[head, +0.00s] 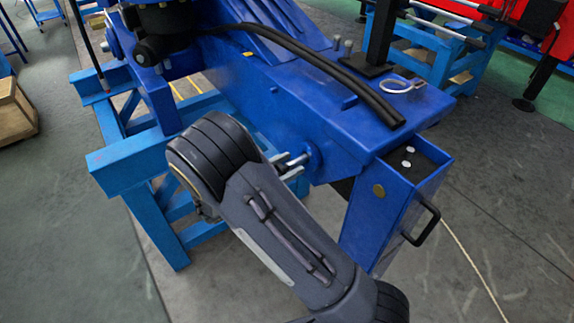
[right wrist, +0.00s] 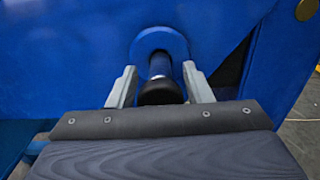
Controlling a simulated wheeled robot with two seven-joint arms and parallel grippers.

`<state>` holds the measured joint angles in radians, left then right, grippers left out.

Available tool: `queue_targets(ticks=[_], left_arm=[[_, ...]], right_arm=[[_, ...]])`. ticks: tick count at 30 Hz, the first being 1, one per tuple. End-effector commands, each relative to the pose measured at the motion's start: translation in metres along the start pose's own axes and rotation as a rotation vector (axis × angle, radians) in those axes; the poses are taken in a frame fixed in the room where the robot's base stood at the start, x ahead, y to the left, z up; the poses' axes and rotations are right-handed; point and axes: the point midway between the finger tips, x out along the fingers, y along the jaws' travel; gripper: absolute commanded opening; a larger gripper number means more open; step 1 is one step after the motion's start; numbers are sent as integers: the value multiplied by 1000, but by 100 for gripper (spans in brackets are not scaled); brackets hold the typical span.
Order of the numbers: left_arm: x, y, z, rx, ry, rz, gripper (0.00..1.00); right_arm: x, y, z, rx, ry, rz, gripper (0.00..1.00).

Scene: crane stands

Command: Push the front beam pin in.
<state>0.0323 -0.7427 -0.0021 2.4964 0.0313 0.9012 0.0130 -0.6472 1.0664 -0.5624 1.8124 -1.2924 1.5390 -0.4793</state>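The front beam pin (right wrist: 159,88) is a short dark rod with a black rounded end. It sticks out of a round blue collar (right wrist: 160,42) on the side of the blue beam (head: 290,100). In the head view the collar (head: 313,158) shows just beyond my fingers. My right gripper (head: 288,166) is at the pin. In the right wrist view its two grey fingers (right wrist: 159,76) stand apart on either side of the pin, with gaps beside the rod. I cannot tell whether a finger touches the black end. My left gripper is not in view.
Light blue stand legs (head: 160,226) are at left. The grey floor (head: 60,230) is clear there.

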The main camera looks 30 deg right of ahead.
Motion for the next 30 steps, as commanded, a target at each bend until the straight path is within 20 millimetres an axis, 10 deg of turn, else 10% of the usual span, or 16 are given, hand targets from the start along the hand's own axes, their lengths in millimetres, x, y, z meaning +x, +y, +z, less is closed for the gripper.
queue_targets(ticks=[10,30], left_arm=[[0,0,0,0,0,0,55],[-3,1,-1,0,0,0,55]], right_arm=[[0,0,0,0,0,0,0],[50,0,1,2,-2,-1,0]])
